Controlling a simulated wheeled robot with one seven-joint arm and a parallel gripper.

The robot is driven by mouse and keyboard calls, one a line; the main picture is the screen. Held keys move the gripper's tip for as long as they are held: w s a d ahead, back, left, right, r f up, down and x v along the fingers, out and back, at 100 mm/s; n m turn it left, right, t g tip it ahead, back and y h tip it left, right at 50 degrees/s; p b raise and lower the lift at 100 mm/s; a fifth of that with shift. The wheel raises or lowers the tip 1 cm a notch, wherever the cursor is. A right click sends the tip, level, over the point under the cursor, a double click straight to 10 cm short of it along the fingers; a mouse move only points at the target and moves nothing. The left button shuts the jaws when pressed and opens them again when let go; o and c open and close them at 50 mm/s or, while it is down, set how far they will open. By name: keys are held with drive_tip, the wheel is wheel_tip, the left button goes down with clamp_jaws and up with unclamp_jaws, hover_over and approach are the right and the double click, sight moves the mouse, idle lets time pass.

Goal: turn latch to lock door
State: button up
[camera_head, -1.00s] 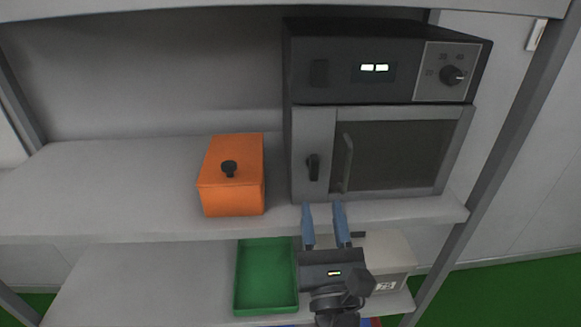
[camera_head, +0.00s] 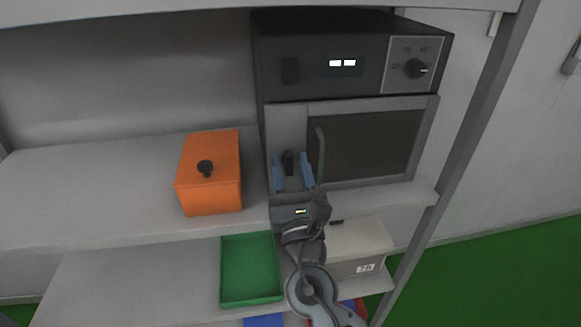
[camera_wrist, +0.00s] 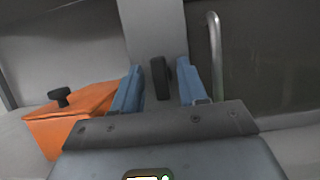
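The latch (camera_head: 288,160) is a small black upright knob on the grey panel left of the oven door window. The oven door (camera_head: 368,146) looks closed and has a vertical bar handle (camera_head: 321,153) just right of the latch. My gripper (camera_head: 293,170) is open in front of the latch, with one blue finger on each side of it. In the wrist view the latch (camera_wrist: 160,78) stands between the two open fingers, with a gap on both sides. I cannot tell whether the fingertips reach as deep as the latch.
An orange box (camera_head: 211,174) with a black knob stands on the shelf (camera_head: 90,190) left of the oven. A dial (camera_head: 416,68) sits on the oven's upper right. A green tray (camera_head: 250,270) and a pale box (camera_head: 357,245) are on the lower shelf.

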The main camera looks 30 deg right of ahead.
clamp_jaws()
drive_tip(key=shift+m+h, duration=0.3)
drive_tip(key=shift+m, duration=0.3)
drive_tip(key=m+g+h+b, duration=0.1)
drive_tip(key=m+b, duration=0.1)
drive_tip(key=m, duration=0.2)
drive_tip(key=shift+a+h, duration=0.1)
drive_tip(key=shift+h, duration=0.3)
drive_tip(key=m+g+h+b, duration=0.1)
drive_tip(key=m, duration=0.2)
drive_tip(key=m+g+h, duration=0.1)
drive_tip(key=m+g, duration=0.1)
drive_tip(key=m, duration=0.2)
drive_tip(key=shift+m+h+b, duration=0.3)
drive_tip(key=shift+h+b, duration=0.1)
drive_tip(key=m+g, duration=0.2)
drive_tip(key=m, duration=0.3)
drive_tip(key=shift+r, duration=0.1)
drive_tip(key=m+g, duration=0.1)
drive_tip(key=m, duration=0.3)
drive_tip(key=shift+g, duration=0.3)
drive_tip(key=shift+m, duration=0.5)
